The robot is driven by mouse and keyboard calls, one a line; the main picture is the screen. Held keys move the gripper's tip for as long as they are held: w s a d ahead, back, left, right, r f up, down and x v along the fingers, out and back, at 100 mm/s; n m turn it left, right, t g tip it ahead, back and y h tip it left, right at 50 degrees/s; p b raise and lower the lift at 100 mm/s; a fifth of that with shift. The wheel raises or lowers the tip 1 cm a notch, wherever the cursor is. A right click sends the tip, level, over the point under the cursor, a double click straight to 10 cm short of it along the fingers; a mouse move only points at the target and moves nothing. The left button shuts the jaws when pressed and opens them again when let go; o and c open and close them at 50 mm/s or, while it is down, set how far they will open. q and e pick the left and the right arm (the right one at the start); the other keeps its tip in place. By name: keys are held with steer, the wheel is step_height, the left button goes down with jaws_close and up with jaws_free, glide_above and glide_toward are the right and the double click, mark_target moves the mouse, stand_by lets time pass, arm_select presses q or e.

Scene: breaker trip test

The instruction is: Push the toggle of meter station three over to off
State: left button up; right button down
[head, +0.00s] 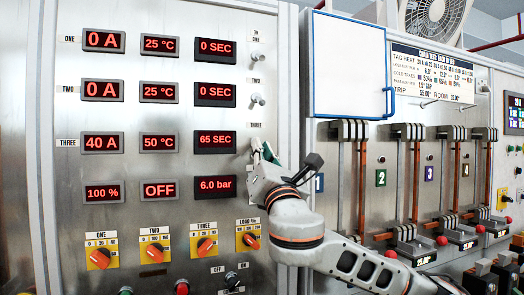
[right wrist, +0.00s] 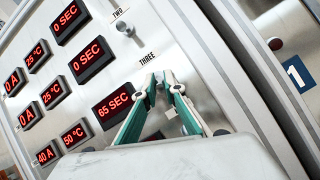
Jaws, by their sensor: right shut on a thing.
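My right gripper (head: 257,148) is at the panel just below the small THREE label (head: 255,125) in the right column. In the right wrist view its green-padded fingers (right wrist: 164,82) are close together at the panel, below the label. They are shut on the toggle of station three, which is mostly hidden by the fingertips, so I cannot tell its position. The row-three displays read 40 A (head: 102,142), 50 °C (head: 159,142) and 65 SEC (head: 215,142). My left gripper is not in view.
Toggle two (head: 258,99) and toggle one (head: 257,57) sit above on the same panel. Orange knobs (head: 154,251) line the panel below the displays. To the right stands a cabinet with a white board (head: 347,65) and several numbered breaker stations.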

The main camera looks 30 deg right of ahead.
mark_target(262, 105)
steer(key=c, duration=2.1)
jaws_free()
steer(key=shift+w+f, duration=0.1)
steer(key=shift+f, duration=0.05)
step_height(262, 105, up, 10)
steer(key=shift+r, duration=0.1)
